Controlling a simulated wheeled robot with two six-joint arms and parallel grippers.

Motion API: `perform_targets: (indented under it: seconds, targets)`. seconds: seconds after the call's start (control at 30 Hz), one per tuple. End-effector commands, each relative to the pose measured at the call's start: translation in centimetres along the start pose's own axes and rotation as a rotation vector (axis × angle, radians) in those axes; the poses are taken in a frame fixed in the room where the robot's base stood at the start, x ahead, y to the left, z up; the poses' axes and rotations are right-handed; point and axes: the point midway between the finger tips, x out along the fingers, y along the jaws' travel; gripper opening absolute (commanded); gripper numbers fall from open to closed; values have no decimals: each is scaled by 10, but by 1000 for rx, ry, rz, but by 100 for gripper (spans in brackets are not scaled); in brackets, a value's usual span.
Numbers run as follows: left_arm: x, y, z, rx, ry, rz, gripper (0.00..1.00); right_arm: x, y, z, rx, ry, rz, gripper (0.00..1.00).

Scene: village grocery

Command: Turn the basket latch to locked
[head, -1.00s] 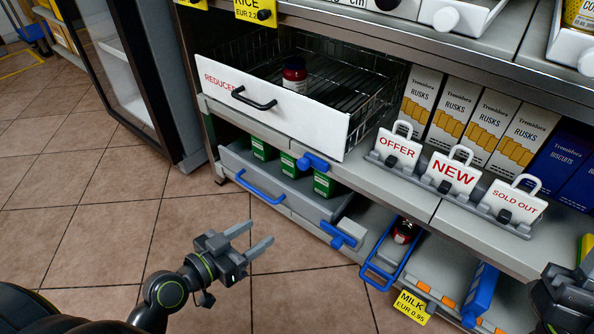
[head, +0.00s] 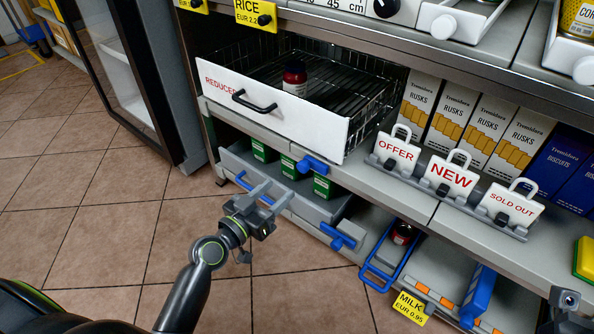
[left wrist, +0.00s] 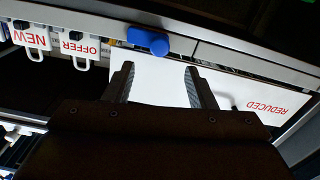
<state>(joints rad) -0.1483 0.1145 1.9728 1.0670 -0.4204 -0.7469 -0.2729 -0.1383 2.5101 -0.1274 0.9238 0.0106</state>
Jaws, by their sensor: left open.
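The wire basket has a white front (head: 277,107) marked REDUCED, with a black handle, and is pulled partly out of the shelf. A blue latch (head: 313,163) sits on the shelf edge just below the basket's right front corner. My left gripper (head: 278,190) is open and empty, below and left of that latch, apart from it. In the left wrist view, upside down, the latch (left wrist: 148,40) lies beyond the open fingertips (left wrist: 160,66), with the white front (left wrist: 160,82) behind them. My right gripper (head: 566,300) shows only in part at the lower right edge.
A red-capped jar (head: 294,78) stands in the basket. Below is a grey drawer (head: 290,197) with green boxes; its blue handle is partly behind my left gripper. Another blue latch (head: 338,236) sits lower. Sign holders (head: 450,178) stand to the right.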

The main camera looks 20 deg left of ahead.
Motion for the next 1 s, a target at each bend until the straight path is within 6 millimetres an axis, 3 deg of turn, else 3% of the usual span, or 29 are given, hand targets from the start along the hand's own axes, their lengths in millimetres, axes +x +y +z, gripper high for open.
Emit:
perform_targets:
  seconds: [0.2, 0.4, 0.6, 0.87, 1.0]
  targets:
    - [45, 0, 0, -1, 2, 1, 51, -2, 0, 0, 0, 0, 0, 36]
    - [73, 0, 0, 0, 1, 1, 51, -3, 0, 1, -2, 0, 4, 36]
    - [85, 0, 0, -1, 0, 1, 51, -2, 0, 2, 1, 2, 10, 36]
    - [85, 0, 0, -1, 0, 0, 51, 0, -1, 3, 4, 13, 13, 36]
    - [85, 0, 0, 0, 0, 0, 34, 0, -1, 2, 4, 14, 13, 36]
